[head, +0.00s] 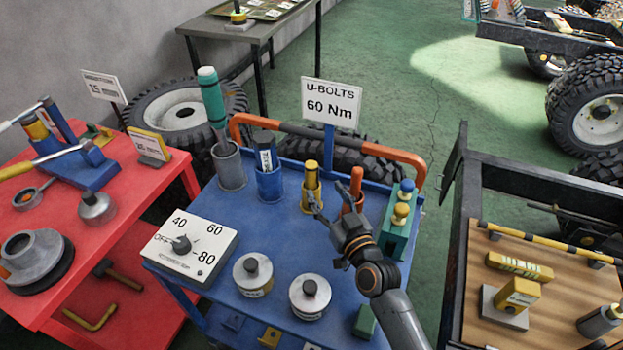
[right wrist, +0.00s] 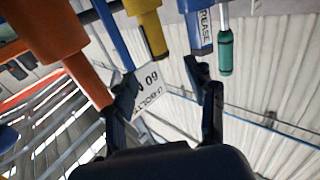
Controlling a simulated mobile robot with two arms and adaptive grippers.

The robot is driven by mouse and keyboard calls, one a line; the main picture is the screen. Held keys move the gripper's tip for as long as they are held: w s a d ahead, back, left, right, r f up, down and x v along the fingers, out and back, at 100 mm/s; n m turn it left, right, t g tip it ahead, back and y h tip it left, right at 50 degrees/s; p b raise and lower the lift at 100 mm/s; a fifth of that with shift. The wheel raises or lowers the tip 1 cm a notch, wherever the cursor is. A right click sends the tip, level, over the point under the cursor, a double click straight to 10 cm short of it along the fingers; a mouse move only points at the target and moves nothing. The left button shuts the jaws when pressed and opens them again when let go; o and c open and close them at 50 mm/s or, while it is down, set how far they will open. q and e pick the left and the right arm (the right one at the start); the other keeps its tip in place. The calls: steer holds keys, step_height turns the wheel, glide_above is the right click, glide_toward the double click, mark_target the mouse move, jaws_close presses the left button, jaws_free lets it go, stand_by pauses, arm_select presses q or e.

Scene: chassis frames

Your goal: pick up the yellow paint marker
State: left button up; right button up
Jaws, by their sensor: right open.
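The yellow paint marker (head: 311,174) stands upright in a yellow holder (head: 309,198) on the blue cart top. My right gripper (head: 333,205) is open and empty, in front of the yellow holder and the orange marker (head: 356,182). Its two dark fingers (right wrist: 166,92) are spread apart in the right wrist view. It appears apart from the yellow marker. My left gripper is not in view.
A blue holder (head: 269,184) with a grease tube stands left of the yellow one. A grey cup (head: 228,168) holds a teal-handled tool. Right is a green block with yellow knobs (head: 401,213). Two round tins (head: 253,275) and a dial box (head: 190,247) stand in front.

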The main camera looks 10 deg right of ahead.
mark_target(314, 171)
steer(key=w, duration=0.3)
steer(key=shift+w+a, duration=0.3)
steer(key=w, duration=0.2)
steer(key=w+p, duration=0.1)
steer(key=shift+a+r, duration=0.25)
steer(key=shift+r, duration=0.05)
steer(key=shift+w+a+f, duration=0.1)
steer(key=shift+w+a, duration=0.1)
steer(key=shift+w, duration=1.4)
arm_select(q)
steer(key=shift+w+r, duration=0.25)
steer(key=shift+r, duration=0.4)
arm_select(e)
jaws_close()
